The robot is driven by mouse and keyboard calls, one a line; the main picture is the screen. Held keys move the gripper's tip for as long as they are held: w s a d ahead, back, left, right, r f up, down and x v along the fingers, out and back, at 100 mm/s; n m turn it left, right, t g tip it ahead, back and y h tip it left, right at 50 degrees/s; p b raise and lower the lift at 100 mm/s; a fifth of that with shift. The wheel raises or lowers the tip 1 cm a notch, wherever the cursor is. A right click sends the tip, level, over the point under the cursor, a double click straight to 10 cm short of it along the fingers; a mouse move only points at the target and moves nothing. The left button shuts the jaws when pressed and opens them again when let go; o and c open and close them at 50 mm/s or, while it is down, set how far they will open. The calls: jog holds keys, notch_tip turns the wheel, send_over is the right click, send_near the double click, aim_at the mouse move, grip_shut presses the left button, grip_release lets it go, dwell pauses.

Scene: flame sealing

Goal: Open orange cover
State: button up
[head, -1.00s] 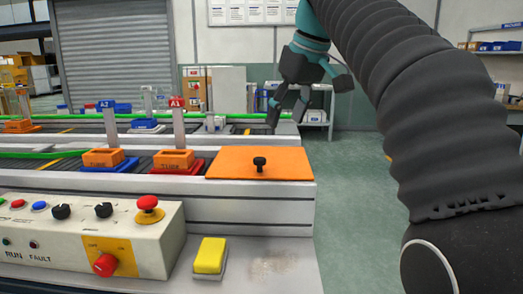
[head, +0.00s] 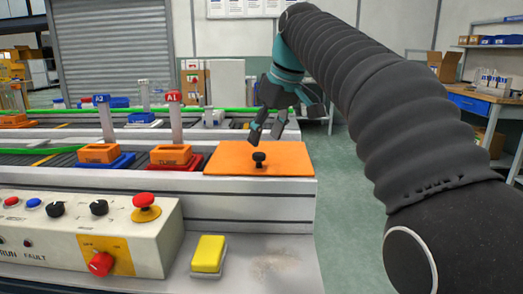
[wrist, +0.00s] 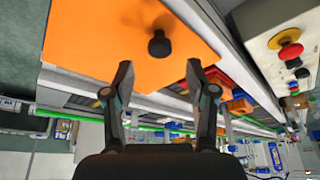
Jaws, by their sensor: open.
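The orange cover (head: 289,161) is a flat panel lying closed on the end of the near conveyor. A black knob (head: 259,159) stands up from it, left of its middle in the head view. My gripper (head: 266,136) is open and empty above the cover, close behind the knob. In the wrist view the orange cover (wrist: 95,40) fills the upper left. There the knob (wrist: 159,44) is beyond the fingertips, roughly in line with the gap between them. My gripper (wrist: 158,70) shows both fingers spread, with nothing between them.
A control box (head: 100,232) with buttons and knobs stands at the front left. A yellow block (head: 208,254) sits on the front ledge. Orange tube carriers (head: 170,155) stand on the conveyor left of the cover. The floor to the right is free.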

aim_at(259, 154)
jog(key=shift+x, duration=2.55)
grip_shut()
